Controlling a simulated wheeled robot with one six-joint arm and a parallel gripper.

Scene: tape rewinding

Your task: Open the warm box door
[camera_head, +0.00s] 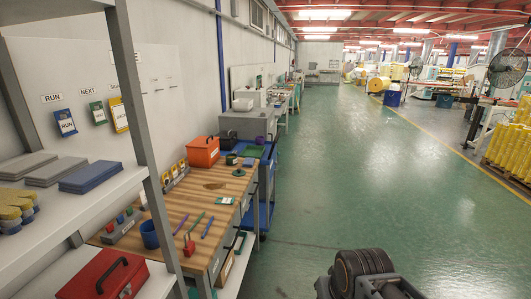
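I cannot tell for certain which thing is the warm box, and no box door can be made out. An orange box (204,152) with a dark handle stands at the far end of the wooden workbench (205,186). A grey box-like unit (240,124) stands behind it along the left wall. Dark parts of my own arm show at the bottom right, well apart from the bench. My gripper's fingers do not show.
A shelf with grey slabs (70,172) and a red toolbox (103,275) fills the left foreground. A blue cup (149,235) and pens lie on the bench. A blue cart (268,190) stands beside it. The green floor (370,170) is clear to the right.

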